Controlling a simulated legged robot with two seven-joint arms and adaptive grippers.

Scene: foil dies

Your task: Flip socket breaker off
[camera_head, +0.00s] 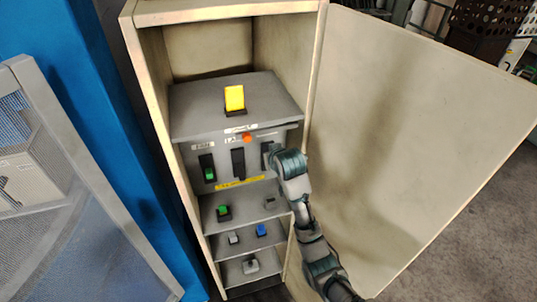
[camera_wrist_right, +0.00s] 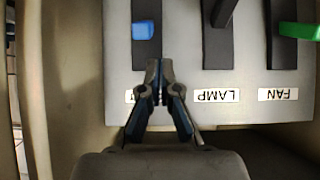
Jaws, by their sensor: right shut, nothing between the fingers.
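The breaker panel (camera_head: 222,160) sits inside an open cabinet in the head view. The right-hand breaker has a blue lever (camera_wrist_right: 143,30), seen in the inverted wrist view; its label is mostly hidden behind my gripper. I take it for the socket breaker. My right gripper (camera_wrist_right: 158,68) is shut and empty. Its tips are at the label end of that breaker's dark slot, apart from the blue lever in the picture; contact with the panel cannot be told. In the head view my right gripper (camera_head: 272,152) covers much of this breaker. My left gripper is out of view.
The FAN breaker has a green lever (camera_head: 210,173). The LAMP breaker slot (camera_head: 238,162) is between them. A yellow block (camera_head: 234,98) and an orange knob (camera_head: 247,138) are above. Shelves (camera_head: 235,241) with small switches are below. The open door (camera_head: 400,130) stands at right.

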